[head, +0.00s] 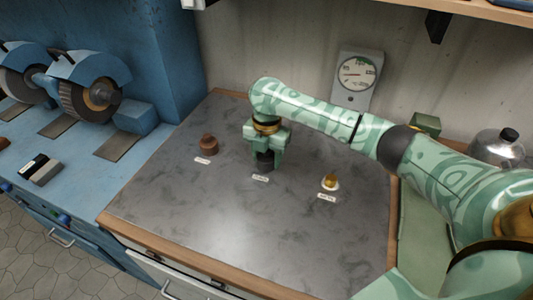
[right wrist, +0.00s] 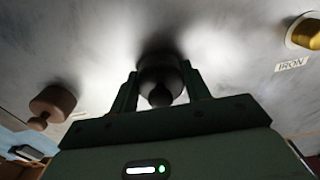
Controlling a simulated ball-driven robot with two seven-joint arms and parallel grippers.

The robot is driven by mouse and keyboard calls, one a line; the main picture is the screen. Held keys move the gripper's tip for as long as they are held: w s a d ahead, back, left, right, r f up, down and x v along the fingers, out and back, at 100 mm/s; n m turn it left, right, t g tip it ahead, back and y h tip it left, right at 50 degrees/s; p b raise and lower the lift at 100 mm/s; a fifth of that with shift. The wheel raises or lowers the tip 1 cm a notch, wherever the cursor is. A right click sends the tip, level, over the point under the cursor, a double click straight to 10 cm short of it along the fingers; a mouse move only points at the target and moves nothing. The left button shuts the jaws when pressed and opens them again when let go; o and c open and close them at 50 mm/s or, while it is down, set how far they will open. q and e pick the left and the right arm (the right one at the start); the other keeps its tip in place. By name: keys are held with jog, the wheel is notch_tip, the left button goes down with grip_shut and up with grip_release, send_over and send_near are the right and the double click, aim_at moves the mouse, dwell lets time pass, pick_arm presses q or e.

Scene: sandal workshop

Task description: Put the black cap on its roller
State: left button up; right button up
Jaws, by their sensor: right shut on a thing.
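My right gripper (head: 264,155) is at the middle of the grey worktop, pointing down. In the right wrist view its two fingers (right wrist: 160,78) are shut on a dark, round piece with a small knob, which I take for the black cap (right wrist: 162,88). The cap also shows below the fingers in the head view (head: 264,164), close to a small label on the worktop. I cannot tell whether it touches the top. I cannot pick out its roller for sure; the underside of the cap is hidden. My left gripper is not in view.
A brown knobbed piece (head: 208,143) stands to the left and a gold piece on a white base (head: 330,182) to the right, each with a label. A dial gauge (head: 357,75) is behind. Blue grinders (head: 90,85) are at left. The front worktop is clear.

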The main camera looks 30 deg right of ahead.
jog(key=o, duration=1)
jog(key=shift+o, duration=0.2)
jog(key=shift+r, duration=0.1)
notch_tip(320, 180, up, 16)
jog(key=p, duration=0.7)
